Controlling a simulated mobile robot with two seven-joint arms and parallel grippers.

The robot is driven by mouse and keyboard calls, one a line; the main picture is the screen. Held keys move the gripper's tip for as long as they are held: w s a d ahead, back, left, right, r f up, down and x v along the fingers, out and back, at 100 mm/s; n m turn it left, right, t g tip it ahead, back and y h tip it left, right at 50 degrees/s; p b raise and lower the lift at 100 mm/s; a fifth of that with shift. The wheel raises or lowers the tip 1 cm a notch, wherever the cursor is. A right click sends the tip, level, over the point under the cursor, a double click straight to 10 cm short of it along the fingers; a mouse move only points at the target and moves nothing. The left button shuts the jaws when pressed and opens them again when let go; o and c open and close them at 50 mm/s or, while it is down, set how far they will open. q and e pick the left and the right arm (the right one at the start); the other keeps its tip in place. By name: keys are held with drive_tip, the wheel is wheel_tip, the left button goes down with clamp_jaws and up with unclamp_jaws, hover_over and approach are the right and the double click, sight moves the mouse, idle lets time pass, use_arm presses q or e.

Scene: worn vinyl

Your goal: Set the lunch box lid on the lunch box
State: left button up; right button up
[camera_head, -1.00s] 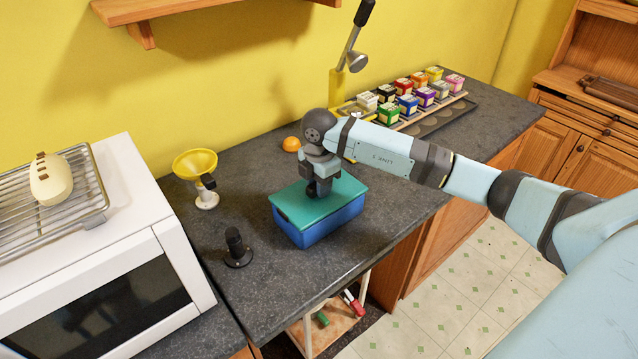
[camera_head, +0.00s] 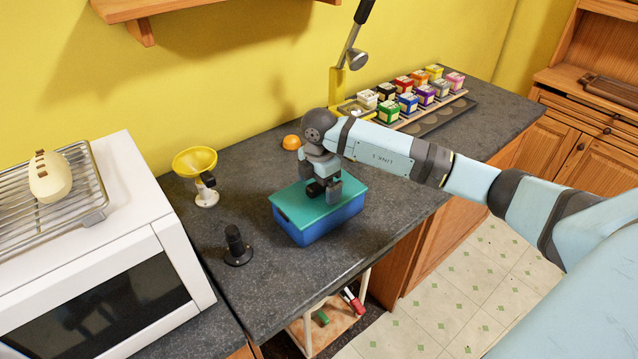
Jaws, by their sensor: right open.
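The blue lunch box (camera_head: 325,229) stands on the dark grey counter, left of the picture's middle. The teal lunch box lid (camera_head: 295,210) lies flat on top of it and covers its opening. My right gripper (camera_head: 323,193) is over the middle of the lid, with its fingers apart and pointing down. The fingertips are at or just above the lid; I cannot tell if they touch it. My left gripper is not in view.
A yellow bowl on a white stand (camera_head: 196,162) and a black upright holder (camera_head: 237,246) stand left of the box. An orange (camera_head: 291,142) lies behind it. Small coloured jars (camera_head: 408,104) fill a rack at the back right. A white oven (camera_head: 150,215) is at left.

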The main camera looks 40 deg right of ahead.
drive_tip(key=shift+r, duration=0.2)
idle(0.5)
drive_tip(key=shift+r+p, duration=2.4)
drive_tip(key=shift+r, duration=0.95)
drive_tip(key=shift+r, duration=0.35)
wheel_tip(320, 180, up, 13)
drive_tip(key=b, duration=0.2)
